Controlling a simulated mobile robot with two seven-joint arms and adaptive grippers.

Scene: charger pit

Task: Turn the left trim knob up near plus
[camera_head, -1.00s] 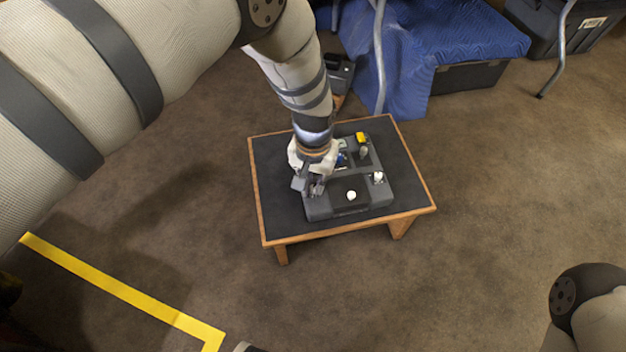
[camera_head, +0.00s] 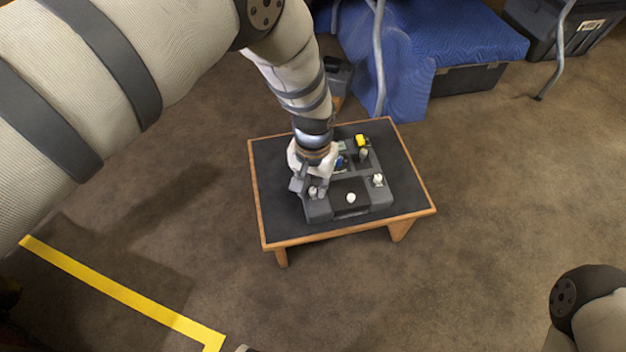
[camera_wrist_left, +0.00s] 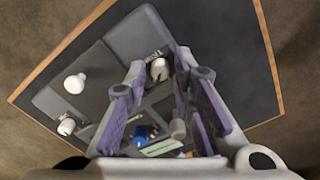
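The dark grey charger panel (camera_head: 333,211) sits on the small table. The left trim knob (camera_head: 312,191) is a small white knob near its front left corner. My left gripper (camera_head: 306,184) is right at this knob, pointing down. In the left wrist view, the gripper (camera_wrist_left: 161,62) is open, its purple-padded fingers apart. The left trim knob (camera_wrist_left: 159,70) lies between the fingertips in that picture, with gaps showing; its exact depth is hard to tell. A light scale mark shows beside it, but no plus can be read. My right gripper is out of view.
A round white knob (camera_head: 351,197) sits mid-panel, and another white knob (camera_head: 378,180) at its right. A yellow part (camera_head: 360,139) and a blue part stand farther back. The wood-edged table (camera_head: 412,190) has bare black top around the panel.

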